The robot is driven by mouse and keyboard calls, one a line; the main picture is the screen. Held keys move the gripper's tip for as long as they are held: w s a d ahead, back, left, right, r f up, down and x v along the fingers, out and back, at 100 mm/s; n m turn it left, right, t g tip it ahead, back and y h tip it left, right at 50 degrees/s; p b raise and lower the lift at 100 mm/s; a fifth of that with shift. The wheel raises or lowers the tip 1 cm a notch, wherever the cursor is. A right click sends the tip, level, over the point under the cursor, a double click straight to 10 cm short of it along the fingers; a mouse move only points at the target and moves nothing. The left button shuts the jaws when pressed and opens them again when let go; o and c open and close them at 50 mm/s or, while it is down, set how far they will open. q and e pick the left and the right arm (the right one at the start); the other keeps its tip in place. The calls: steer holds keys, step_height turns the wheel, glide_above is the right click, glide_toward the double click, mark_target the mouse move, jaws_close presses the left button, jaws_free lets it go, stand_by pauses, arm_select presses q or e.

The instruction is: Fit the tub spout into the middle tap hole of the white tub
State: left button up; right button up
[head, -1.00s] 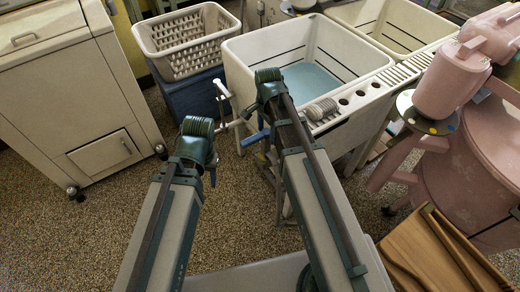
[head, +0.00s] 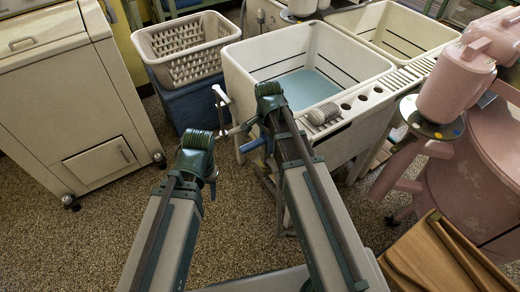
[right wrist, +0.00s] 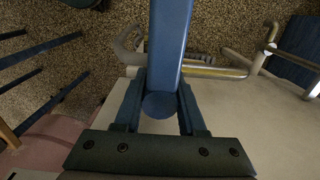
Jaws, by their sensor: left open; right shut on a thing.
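The white tub (head: 240,72) stands in the head view with a pale blue bottom. Its right ledge has a row of dark tap holes, including a middle tap hole (head: 361,98).
A ribbed grey object (head: 323,114) lies on the ledge beside the holes. A beige laundry basket (head: 180,48) sits on a blue box (head: 190,102). A pink washer (head: 470,190) stands at right, a beige cabinet (head: 60,100) at left. Speckled floor lies open between.

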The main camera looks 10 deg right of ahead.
jaws_close()
steer(key=shift+r, duration=0.1)
steer(key=shift+r+p, duration=3.4)
steer(key=shift+p, duration=0.15)
steer(key=shift+r, duration=0.1)
